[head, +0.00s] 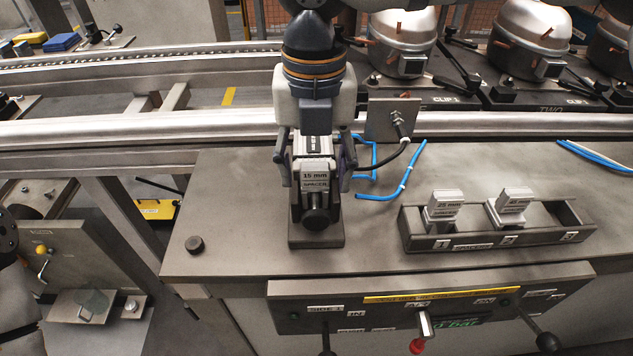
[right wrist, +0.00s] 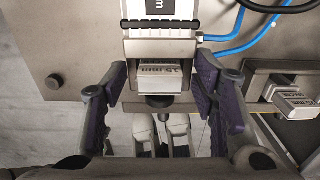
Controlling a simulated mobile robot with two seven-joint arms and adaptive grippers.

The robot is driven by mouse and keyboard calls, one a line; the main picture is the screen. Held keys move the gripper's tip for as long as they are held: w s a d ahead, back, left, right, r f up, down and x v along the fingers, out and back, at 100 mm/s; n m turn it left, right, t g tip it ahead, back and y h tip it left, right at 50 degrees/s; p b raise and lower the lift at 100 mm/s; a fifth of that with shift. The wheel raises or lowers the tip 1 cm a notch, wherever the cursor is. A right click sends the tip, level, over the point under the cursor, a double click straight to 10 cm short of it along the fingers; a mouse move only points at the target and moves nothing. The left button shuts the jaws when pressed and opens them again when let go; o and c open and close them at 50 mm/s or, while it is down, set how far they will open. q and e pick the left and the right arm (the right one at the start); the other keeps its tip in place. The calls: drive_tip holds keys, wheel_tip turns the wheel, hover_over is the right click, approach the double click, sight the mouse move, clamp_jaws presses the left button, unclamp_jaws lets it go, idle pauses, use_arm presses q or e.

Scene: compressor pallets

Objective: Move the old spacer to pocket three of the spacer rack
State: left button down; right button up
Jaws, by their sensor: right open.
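The old spacer (head: 316,175), a pale block labelled 15 mm SPACER, sits in a dark upright holder (head: 316,241) with a black knob in front. It also shows in the right wrist view (right wrist: 158,84). My right gripper (head: 314,172) is open above the holder, with one finger on each side of the spacer. In the right wrist view the fingers (right wrist: 161,82) look apart from the spacer. The spacer rack (head: 490,241) stands to the right. Pockets one and two hold pale spacers (head: 444,205) (head: 511,200); pocket three (head: 568,213) looks empty.
Blue hoses (head: 406,176) and a metal bracket (head: 393,119) with a black cable lie close to the right of my gripper. A control panel (head: 420,305) with knobs fronts the bench. A rail (head: 480,122) and compressors (head: 402,43) stand behind. The bench's left part is mostly clear.

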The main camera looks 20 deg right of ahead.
idle(0.3)
drive_tip(key=shift+s+d, duration=0.1)
drive_tip(key=shift+d, duration=0.05)
clamp_jaws()
drive_tip(key=shift+c, duration=1.5)
unclamp_jaws()
drive_tip(key=o, duration=0.6)
drive_tip(key=shift+a, duration=0.25)
drive_tip(key=shift+d, duration=0.1)
wheel_tip(320, 180, up, 12)
